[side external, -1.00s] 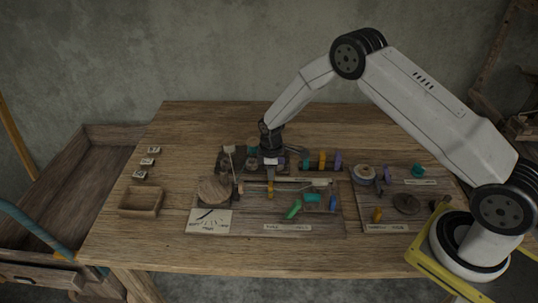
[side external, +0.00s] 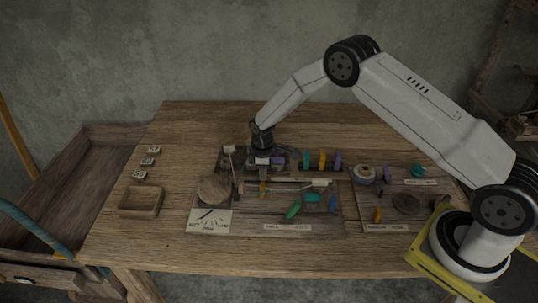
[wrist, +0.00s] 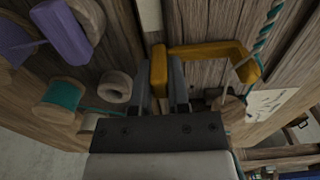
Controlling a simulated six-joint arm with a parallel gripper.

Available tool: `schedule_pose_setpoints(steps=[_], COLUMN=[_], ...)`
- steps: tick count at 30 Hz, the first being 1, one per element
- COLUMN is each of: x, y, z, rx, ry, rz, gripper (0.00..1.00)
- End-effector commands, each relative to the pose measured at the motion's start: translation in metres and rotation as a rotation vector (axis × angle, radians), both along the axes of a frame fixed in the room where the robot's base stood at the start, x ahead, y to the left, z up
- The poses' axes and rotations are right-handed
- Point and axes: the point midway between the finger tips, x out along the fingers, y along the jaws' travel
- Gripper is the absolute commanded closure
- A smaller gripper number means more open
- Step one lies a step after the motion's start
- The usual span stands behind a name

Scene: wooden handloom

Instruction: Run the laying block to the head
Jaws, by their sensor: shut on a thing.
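My gripper (side external: 262,170) is over the rear part of the wooden work board (side external: 245,228), left of its middle. In the wrist view its two dark fingers (wrist: 161,88) are shut on one upright of a yellow bracket-shaped block (wrist: 207,50), which I take to be the laying block. In the side view the block shows as a small orange-yellow piece (side external: 262,188) below the gripper. A round wooden disc (side external: 214,190) lies to its left; I cannot tell whether this belongs to the head. A twisted teal cord (wrist: 268,28) passes close to the block's far end.
Green, orange and purple pieces (side external: 322,160) stand behind the board to the right. A green piece (side external: 292,210) and a paper card (side external: 208,220) lie on the board. Spools (wrist: 60,98) are near the gripper.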

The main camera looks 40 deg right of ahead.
Motion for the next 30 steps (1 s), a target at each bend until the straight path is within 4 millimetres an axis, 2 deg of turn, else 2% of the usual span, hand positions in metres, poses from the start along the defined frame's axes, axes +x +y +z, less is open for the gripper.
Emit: schedule_pose_setpoints(steps=[12,25,26,27,28,30], x=[0.033,0.038,0.038,0.037,0.037,0.037], y=[0.030,0.037,0.037,0.037,0.037,0.036], z=[0.000,0.001,0.001,0.001,0.001,0.001], rx=[-0.002,0.001,0.001,0.001,0.001,0.001], ry=[-0.004,-0.011,-0.011,-0.009,-0.008,-0.006], rz=[0.001,-0.001,0.000,0.000,0.000,0.000], gripper=[1.00,1.00,0.70,0.57,0.48,0.44])
